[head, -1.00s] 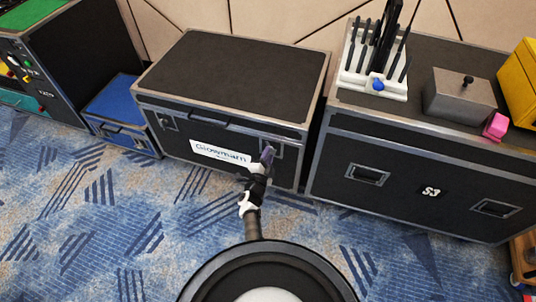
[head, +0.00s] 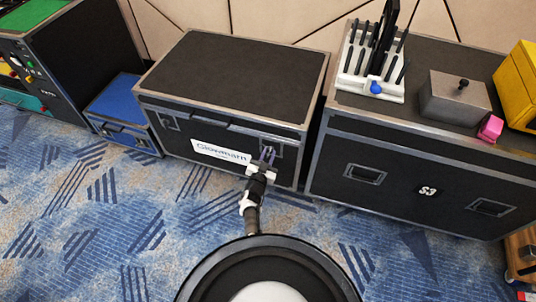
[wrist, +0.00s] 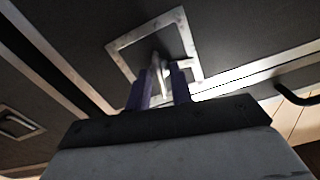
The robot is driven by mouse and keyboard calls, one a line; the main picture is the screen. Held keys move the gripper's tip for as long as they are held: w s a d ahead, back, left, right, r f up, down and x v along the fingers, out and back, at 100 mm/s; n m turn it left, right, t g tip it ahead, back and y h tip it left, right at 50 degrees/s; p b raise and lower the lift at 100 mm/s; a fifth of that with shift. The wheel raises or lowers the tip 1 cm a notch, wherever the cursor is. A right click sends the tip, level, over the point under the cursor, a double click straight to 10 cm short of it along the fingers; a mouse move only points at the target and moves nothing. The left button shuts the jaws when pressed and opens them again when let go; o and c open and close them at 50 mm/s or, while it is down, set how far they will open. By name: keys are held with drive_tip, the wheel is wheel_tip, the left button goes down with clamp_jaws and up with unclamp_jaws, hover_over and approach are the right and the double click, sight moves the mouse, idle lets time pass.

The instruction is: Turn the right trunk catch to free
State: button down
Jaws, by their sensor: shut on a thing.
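The black trunk (head: 235,75) with silver edges and a white name label (head: 221,152) stands on the carpet, lid down. Its right catch (head: 279,151) is on the front face, right of the label, partly covered by my gripper (head: 267,155). In the wrist view the catch shows a tilted square metal plate (wrist: 122,46) with a turn piece (wrist: 158,66) in its middle. My gripper (wrist: 161,90), with purple fingers, is shut on that turn piece, one finger on each side. The exact angle of the turn piece is hard to tell.
The trunk's left catch (head: 170,123) is free. A blue case (head: 118,97) stands to the left. A larger black case (head: 400,180) marked S3 stands close on the right, carrying a tool rack (head: 372,85) and a grey metal box (head: 457,97). Carpet in front is open.

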drive_tip(key=shift+r+n, duration=0.1)
drive_tip(key=shift+n, duration=1)
drive_tip(key=shift+w, duration=0.1)
drive_tip(key=c, duration=1.6)
unclamp_jaws()
drive_tip(key=p+v, duration=0.4)
drive_tip(key=v, duration=1)
